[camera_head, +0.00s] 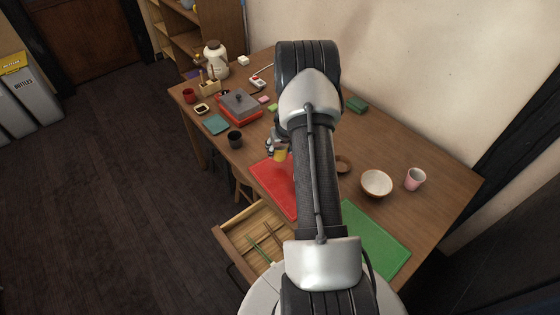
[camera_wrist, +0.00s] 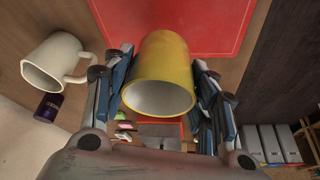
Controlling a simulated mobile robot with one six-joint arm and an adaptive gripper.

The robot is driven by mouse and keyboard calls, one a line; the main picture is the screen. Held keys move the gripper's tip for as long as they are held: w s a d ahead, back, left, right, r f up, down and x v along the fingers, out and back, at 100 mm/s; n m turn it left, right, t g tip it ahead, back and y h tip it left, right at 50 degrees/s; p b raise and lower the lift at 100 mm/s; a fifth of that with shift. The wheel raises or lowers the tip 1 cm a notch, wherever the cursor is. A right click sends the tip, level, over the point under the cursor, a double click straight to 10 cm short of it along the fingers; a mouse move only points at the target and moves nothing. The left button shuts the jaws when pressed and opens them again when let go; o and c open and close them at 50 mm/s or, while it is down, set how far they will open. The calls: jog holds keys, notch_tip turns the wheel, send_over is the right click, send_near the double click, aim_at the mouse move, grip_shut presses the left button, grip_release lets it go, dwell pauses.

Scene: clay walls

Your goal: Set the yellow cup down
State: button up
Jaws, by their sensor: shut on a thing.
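The yellow cup (camera_wrist: 163,75) is between the two fingers of my gripper (camera_wrist: 160,85) in the wrist view, with its open mouth facing the camera. The fingers are shut on its sides. In the head view the cup (camera_head: 281,155) shows small beside my arm, at the far end of the red mat (camera_head: 270,183), and the gripper (camera_head: 272,147) is partly hidden by the arm. The red mat also shows beyond the cup in the wrist view (camera_wrist: 215,25). I cannot tell whether the cup touches anything below it.
A white mug (camera_wrist: 52,62) stands near the gripper in the wrist view. A black cup (camera_head: 235,139) is left of the red mat; a bowl (camera_head: 376,183), pink cup (camera_head: 415,178) and green mat (camera_head: 378,243) are on the right. An open drawer (camera_head: 228,240) juts out in front.

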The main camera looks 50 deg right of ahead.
aim_at(280, 156)
jog(key=shift+f+b, duration=1.1)
jog(key=shift+f, duration=1.35)
jog(key=shift+f, duration=0.15)
jog(key=o, duration=1.2)
jog(key=shift+c, duration=0.2)
